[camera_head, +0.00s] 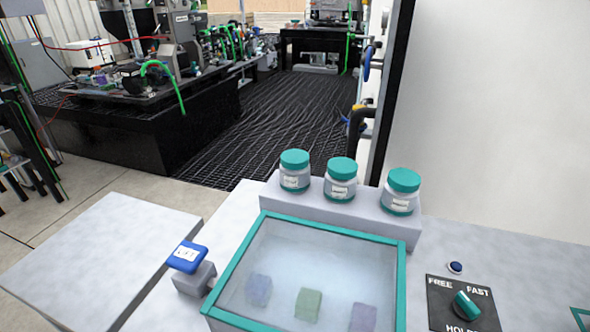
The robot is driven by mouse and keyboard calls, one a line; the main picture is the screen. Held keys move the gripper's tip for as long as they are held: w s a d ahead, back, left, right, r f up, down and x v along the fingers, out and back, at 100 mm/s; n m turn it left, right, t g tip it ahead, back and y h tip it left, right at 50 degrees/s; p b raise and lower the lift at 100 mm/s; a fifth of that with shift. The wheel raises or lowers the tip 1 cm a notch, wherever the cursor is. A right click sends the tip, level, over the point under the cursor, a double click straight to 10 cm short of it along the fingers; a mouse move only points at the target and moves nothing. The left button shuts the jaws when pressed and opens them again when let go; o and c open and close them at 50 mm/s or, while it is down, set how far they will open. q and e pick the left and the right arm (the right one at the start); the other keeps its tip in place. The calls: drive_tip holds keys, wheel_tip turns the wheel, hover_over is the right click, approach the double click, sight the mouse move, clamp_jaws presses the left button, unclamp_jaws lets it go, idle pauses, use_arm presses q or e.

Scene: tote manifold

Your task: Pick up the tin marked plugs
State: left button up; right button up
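Three tins with teal lids stand upright in a row on a raised grey ledge (270,203): a left tin (293,180), a middle tin (340,188) and a right tin (398,201). Each has a pale label on its front, but the print is too small to read, so I cannot tell which is marked plugs. Neither of my grippers is in view, and nothing touches the tins.
In front of the ledge is a clear-topped case with a teal frame (232,262), with three coloured blocks inside. A blue-topped lever or tab (187,257) is left of it. A dial panel (440,311) with a teal knob is at right, below a small blue button (455,267).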

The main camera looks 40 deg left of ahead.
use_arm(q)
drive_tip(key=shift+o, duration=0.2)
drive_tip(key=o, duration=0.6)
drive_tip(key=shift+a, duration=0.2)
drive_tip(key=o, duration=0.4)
